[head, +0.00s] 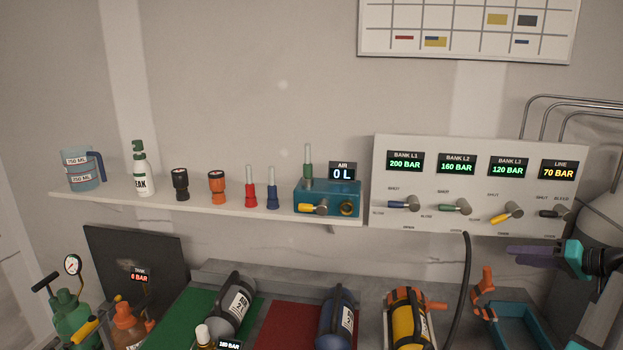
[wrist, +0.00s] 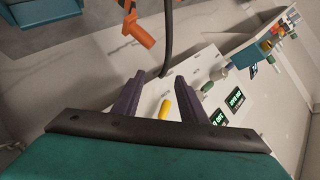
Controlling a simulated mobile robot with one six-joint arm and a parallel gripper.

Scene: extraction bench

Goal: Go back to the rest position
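My gripper (head: 520,251) is at the right of the head view, in front of the lower right of the valve panel (head: 468,218), with its purple fingers pointing left. In the wrist view the two fingers of my gripper (wrist: 161,77) stand apart with nothing held between them. A yellow valve handle (wrist: 166,109) shows beyond the gap, apart from the fingers. The same yellow handle (head: 506,215) sits on the panel under the 120 BAR display.
A black hose (head: 465,280) hangs below the panel, near an orange hooked nozzle (head: 484,285) and a teal tray (head: 522,325). Several cylinders, including a yellow one (head: 407,318), lie on the bench. A shelf (head: 225,211) holds a jug, bottle, torches and a teal box.

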